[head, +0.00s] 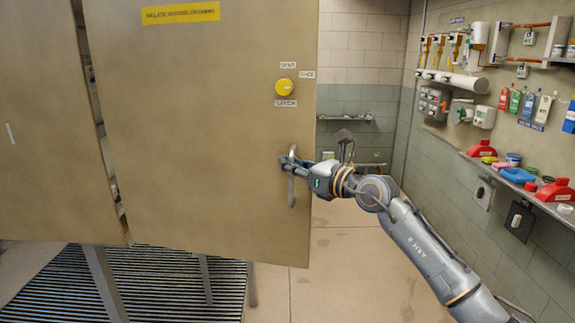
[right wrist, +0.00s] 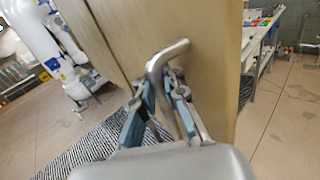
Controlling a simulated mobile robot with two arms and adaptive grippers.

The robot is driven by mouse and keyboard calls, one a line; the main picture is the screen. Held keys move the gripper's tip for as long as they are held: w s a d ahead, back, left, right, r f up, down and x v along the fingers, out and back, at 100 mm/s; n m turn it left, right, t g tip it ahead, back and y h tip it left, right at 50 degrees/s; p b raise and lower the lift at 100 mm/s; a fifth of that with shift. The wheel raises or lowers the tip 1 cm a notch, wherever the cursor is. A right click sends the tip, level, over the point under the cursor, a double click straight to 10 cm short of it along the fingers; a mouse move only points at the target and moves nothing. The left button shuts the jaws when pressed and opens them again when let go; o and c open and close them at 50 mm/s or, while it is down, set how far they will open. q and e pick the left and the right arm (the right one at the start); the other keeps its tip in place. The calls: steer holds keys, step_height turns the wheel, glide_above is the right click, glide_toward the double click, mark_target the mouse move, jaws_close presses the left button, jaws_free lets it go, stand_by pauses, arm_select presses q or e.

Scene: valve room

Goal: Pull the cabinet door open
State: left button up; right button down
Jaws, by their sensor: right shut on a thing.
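The cabinet door (head: 200,130) is a large tan panel with a yellow sign at the top and a round yellow knob (head: 284,87) near its right edge. A metal bar handle (head: 291,190) is on its right side below the knob. My right gripper (head: 290,165) is shut on this handle, its arm reaching in from the lower right. In the right wrist view, the bent handle (right wrist: 165,58) passes between the two fingers (right wrist: 164,92), with the tan door behind. The cabinet's inside is hidden.
Another tan panel (head: 38,130) stands at the left, past a narrow gap. A striped floor grating (head: 50,290) lies below. At the right, a wall shelf (head: 520,185) holds red and blue items, with tools and pipes above. The floor (head: 335,255) right of the door is clear.

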steer(key=shift+w+d, duration=0.15)
steer(key=shift+d, duration=0.05)
steer(key=c, duration=1.5)
jaws_free()
steer(key=shift+c, duration=0.2)
steer(key=shift+o, duration=0.7)
steer(key=shift+s+d+r, duration=0.1)
steer(key=shift+s+d, duration=0.1)
steer(key=shift+d, duration=0.15)
steer(key=shift+a, duration=0.15)
arm_select(q)
steer(key=shift+s, duration=0.35)
arm_select(e)
steer(key=v, duration=1.2)
